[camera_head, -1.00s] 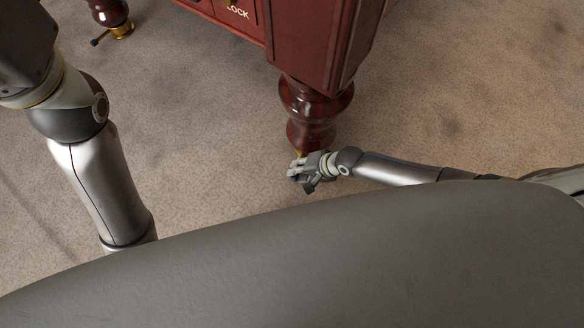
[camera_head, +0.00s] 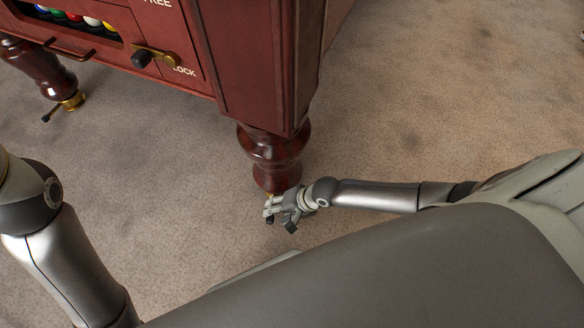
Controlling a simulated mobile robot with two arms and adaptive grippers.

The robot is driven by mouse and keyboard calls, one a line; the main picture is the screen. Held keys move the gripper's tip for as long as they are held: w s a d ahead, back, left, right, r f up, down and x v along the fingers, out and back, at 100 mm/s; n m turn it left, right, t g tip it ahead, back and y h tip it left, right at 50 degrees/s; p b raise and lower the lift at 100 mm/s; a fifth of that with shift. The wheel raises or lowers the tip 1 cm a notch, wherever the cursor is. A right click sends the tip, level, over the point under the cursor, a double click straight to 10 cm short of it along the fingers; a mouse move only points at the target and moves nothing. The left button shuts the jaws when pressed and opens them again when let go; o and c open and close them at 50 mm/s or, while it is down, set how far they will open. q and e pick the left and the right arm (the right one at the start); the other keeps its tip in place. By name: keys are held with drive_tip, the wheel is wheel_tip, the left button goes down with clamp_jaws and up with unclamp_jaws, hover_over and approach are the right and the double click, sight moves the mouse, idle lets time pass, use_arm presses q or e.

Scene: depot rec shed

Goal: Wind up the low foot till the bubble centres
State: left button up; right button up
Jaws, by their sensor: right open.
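A dark red table has a turned near leg (camera_head: 272,155) ending close to the carpet. Its foot is mostly hidden behind my right gripper (camera_head: 271,214); only a sliver of brass shows. My right gripper is open, low down at the front of this foot. I cannot tell whether it touches the foot. A second leg at the left has a brass foot (camera_head: 73,101) with a dark-tipped handle (camera_head: 49,116) sticking out. My left arm shows at the left edge, its gripper out of view. No bubble is in view.
The table's side has a brass lever with a black knob (camera_head: 142,58) near the words FREE and LOCK. Coloured balls (camera_head: 92,21) sit in an opening above a bar handle (camera_head: 70,50). Carpet (camera_head: 140,180) between the legs and to the right is clear.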

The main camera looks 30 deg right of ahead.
drive_tip(key=v, duration=0.9)
drive_tip(key=shift+r, duration=0.25)
drive_tip(key=shift+s+d, duration=0.1)
drive_tip(key=shift+d, duration=0.05)
